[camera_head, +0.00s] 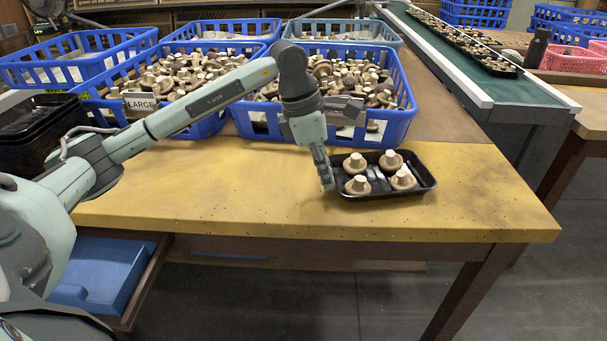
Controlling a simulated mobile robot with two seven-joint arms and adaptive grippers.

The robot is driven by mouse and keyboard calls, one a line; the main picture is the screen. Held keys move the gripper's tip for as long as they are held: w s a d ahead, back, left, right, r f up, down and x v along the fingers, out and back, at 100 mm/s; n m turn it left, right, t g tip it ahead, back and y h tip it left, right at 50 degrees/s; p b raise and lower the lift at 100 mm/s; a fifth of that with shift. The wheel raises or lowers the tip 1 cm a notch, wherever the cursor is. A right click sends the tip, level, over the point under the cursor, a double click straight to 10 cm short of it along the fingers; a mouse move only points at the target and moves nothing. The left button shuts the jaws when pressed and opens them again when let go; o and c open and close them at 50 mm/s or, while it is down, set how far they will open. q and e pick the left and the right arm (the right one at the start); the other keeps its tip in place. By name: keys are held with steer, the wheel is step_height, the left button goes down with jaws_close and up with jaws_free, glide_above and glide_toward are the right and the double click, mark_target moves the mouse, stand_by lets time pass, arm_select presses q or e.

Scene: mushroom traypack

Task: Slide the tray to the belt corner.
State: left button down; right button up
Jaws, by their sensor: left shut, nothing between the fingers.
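A black tray (384,190) with several brown mushrooms in it sits on the yellow table, right of the middle. My left gripper (327,186) points down at the tray's left end, its fingers shut and empty. It looks very close to the tray's left wall; I cannot tell if it touches. The green belt (500,87) with white side rails runs along the back right, beyond the table's right side. My right gripper is not in view.
Blue baskets full of mushrooms (388,126) stand behind the tray. Black empty trays (25,130) are stacked at the left. Filled trays (478,53) lie on the belt. The table top (490,190) right of the tray is clear up to its edge.

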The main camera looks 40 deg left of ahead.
mark_target(411, 180)
arm_select(q)
steer(key=w+d, duration=0.1)
steer(key=d, duration=0.1)
steer(key=w+d, duration=0.3)
steer(key=d, duration=0.1)
steer(key=shift+w+d+r, duration=0.15)
steer(key=shift+w+d, duration=0.1)
steer(key=shift+d, duration=0.1)
steer(key=w+d, duration=0.1)
steer(key=d, duration=0.1)
steer(key=w+d, duration=0.2)
steer(key=w+d+b, duration=0.1)
steer(key=d, duration=0.1)
steer(key=shift+w+d, duration=0.4)
steer(key=shift+d, duration=0.15)
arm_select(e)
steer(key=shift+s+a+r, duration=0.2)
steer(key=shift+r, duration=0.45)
arm_select(q)
steer(key=shift+a, duration=0.1)
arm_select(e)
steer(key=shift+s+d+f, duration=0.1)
